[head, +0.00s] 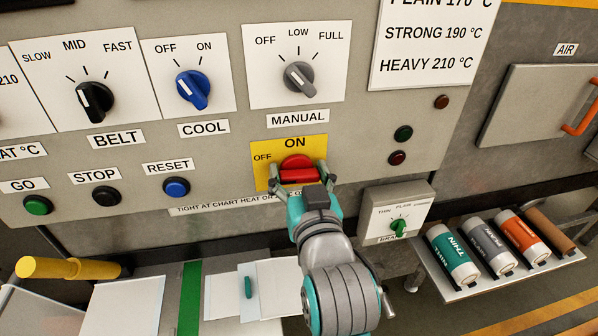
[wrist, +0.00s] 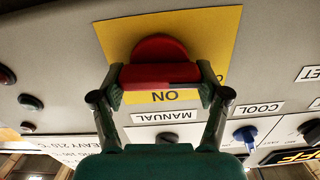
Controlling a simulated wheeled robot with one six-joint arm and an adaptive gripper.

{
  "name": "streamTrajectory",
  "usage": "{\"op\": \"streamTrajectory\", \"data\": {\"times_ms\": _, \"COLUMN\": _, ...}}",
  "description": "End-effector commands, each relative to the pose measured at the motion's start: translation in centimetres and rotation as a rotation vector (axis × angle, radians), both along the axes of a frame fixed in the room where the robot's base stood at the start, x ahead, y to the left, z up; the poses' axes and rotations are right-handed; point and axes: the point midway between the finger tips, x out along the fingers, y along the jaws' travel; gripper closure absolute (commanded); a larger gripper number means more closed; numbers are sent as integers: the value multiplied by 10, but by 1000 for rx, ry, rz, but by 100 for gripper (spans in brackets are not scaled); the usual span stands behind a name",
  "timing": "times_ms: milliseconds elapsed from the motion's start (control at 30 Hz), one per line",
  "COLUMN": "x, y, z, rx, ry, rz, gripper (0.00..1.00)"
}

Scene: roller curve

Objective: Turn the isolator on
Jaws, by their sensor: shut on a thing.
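The isolator is a red rotary handle (head: 297,163) on a yellow plate (head: 261,177) low on the grey panel. The plate reads ON at the top and OFF at the left. The handle's bar lies roughly level, across from the OFF side, not upright toward ON. My gripper (head: 299,178) comes from below, with one finger at each end of the bar, shut on it. The wrist view shows the red handle (wrist: 158,62) between the two fingers (wrist: 160,84), with the plate upside down. The handle's lower front is partly hidden by my gripper in the head view.
Above are the grey MANUAL knob (head: 298,77), blue COOL knob (head: 193,88) and black BELT knob (head: 95,100). A blue RESET button (head: 176,187) is to the left. A small box with a green knob (head: 398,227) juts out at right, near my wrist. Rollers (head: 488,249) lie on a shelf beyond.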

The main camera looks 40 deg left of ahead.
Motion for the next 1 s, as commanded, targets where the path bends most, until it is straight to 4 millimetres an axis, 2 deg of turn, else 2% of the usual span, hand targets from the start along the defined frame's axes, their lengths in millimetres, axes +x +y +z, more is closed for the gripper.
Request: {"op": "streamTrajectory", "data": {"times_ms": 1000, "x": 4, "y": -3, "z": -4, "rx": 588, "ry": 692, "rz": -1, "gripper": 60}}
